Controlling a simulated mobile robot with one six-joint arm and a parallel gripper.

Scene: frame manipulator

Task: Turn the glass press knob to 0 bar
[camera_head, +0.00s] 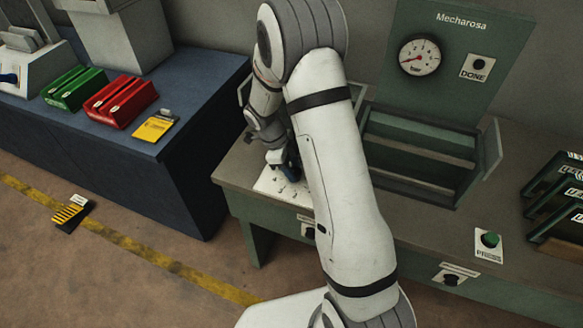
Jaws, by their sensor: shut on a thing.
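The glass press is a green machine (425,140) marked "Mecharosa", with a round bar gauge (419,56) on its back panel. The gauge needle seems to point to the lower left, but the digits are too small to read surely. A white dial plate (268,184) with dark marks lies on the bench, left of the press. My gripper (287,168) is down over this plate, shut on the dark blue knob (292,172). My arm hides part of the plate and knob, so the knob's pointing direction cannot be told.
A DONE button (479,65) is beside the gauge. A green PRESS button (490,240) is at the bench's front right, near dark frames (560,190). A blue table (180,150) at left holds green (74,87) and red boxes (120,101).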

